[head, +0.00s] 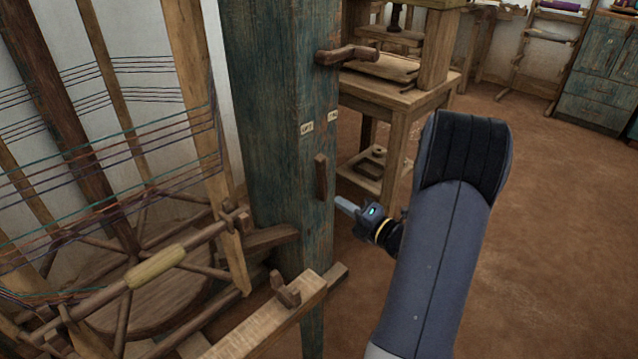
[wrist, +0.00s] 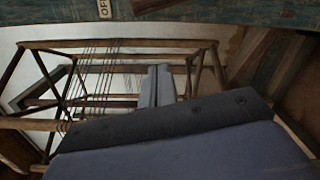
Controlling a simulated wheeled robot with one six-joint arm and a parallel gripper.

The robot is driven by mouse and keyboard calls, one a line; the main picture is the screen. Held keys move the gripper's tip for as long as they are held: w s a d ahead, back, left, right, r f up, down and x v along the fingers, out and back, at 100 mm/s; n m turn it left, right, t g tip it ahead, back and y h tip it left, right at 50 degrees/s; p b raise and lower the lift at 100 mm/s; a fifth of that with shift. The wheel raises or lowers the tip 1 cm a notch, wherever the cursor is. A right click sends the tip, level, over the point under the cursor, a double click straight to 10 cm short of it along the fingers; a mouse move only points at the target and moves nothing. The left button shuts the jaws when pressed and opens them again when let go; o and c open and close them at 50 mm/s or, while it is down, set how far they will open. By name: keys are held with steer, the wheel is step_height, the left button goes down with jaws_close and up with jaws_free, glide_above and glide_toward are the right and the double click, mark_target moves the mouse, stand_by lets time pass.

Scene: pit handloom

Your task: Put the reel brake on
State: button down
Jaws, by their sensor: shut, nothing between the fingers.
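A blue-green post (head: 268,110) stands in the middle of the head view. It bears two small pale labels, a left one (head: 307,128) and a right one (head: 333,116), too small to read there. A short wooden lever (head: 321,177) stands near upright on the post below them. I cannot tell for sure that it is the reel brake. My gripper (head: 342,203) is shut and empty, just right of and below the lever, apparently apart from it. In the wrist view, a label reading OFF (wrist: 104,9) shows at the top edge beside a piece of wood (wrist: 155,4).
A wooden reel (head: 130,240) wound with coloured threads fills the left. A cranked wooden handle (head: 347,54) juts from the post higher up. A pale beam (head: 262,318) with a peg lies below. A wooden bench (head: 400,95) stands behind. The floor at right is clear.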

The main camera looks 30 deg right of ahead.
mark_target(321, 168)
steer(key=shift+w+f, duration=0.1)
steer(key=shift+f, duration=0.1)
stand_by(0.3)
steer(key=shift+w+r+b, duration=0.2)
steer(key=shift+w+b, duration=0.2)
steer(key=shift+w, duration=1.5)
steer(key=shift+w+r+b, duration=0.25)
steer(key=shift+w+b, duration=0.1)
steer(key=shift+w, duration=1.55)
steer(key=shift+w+r+b, duration=0.2)
steer(key=shift+w+b, duration=0.2)
steer(key=shift+w, duration=1.5)
steer(key=shift+w+d+r+m+p, duration=0.25)
steer(key=shift+d+r+m+p, duration=0.25)
steer(key=shift+d, duration=0.25)
steer(key=w+d+m+p, duration=0.2)
steer(key=d+m, duration=0.2)
steer(key=d, duration=0.3)
steer(key=shift+w+d+r, duration=0.3)
steer(key=shift+w+d, duration=0.1)
